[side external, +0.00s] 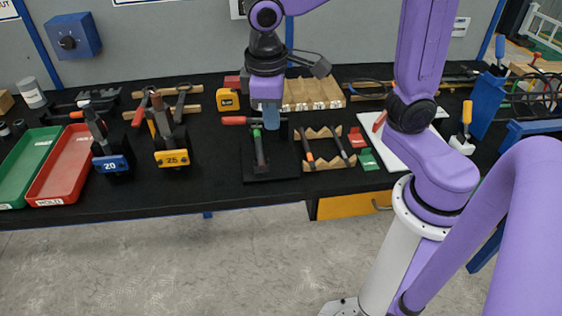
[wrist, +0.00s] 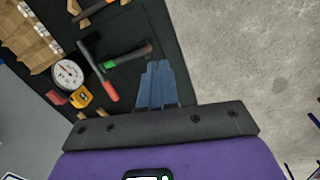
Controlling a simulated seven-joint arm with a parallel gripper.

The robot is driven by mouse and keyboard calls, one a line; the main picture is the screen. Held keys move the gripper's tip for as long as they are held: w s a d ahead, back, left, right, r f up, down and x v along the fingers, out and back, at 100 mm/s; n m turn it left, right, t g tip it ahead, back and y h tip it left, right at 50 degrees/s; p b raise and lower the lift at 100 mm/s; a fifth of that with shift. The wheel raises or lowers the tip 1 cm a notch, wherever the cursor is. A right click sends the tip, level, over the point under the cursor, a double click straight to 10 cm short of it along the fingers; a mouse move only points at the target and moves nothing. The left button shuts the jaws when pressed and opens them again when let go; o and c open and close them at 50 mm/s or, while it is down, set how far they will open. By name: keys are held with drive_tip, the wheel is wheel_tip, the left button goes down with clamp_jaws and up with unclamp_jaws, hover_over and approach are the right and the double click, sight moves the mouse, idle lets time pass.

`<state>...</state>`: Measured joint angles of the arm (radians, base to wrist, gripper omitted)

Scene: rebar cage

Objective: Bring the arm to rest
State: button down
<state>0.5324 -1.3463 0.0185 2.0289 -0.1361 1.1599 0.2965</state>
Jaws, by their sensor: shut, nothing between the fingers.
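My gripper (side external: 271,118) hangs over the middle of the black bench, its blue fingers pointing down. In the wrist view my gripper (wrist: 155,82) has its blue fingers together, with nothing seen between them. In the side view it is above or just behind a black stand (side external: 268,170) with a green-banded tool (side external: 259,150). A red-handled tool (side external: 235,121) lies beside it; I cannot tell whether the fingers touch anything. In the wrist view the green-banded tool (wrist: 125,57) and the red handle (wrist: 111,91) lie left of the fingers.
A wooden rack (side external: 326,158) stands right of the stand. A yellow tape measure (side external: 228,99) and slatted wooden block (side external: 312,94) are behind. Tool holders (side external: 173,158) and red (side external: 62,165) and green (side external: 28,165) trays stand left. Open floor (side external: 150,260) lies before the bench.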

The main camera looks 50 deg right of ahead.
drive_tip(key=s+d+f+n+y, duration=0.1)
drive_tip(key=s+d+f+n, duration=0.1)
drive_tip(key=s, duration=0.5)
drive_tip(key=s+d+f+n, duration=0.2)
drive_tip(key=s+d+n, duration=0.2)
drive_tip(key=s, duration=0.4)
drive_tip(key=shift+s+f+y, duration=0.2)
drive_tip(key=shift+s+y, duration=0.1)
drive_tip(key=shift+y, duration=0.1)
drive_tip(key=c, duration=1.8)
unclamp_jaws()
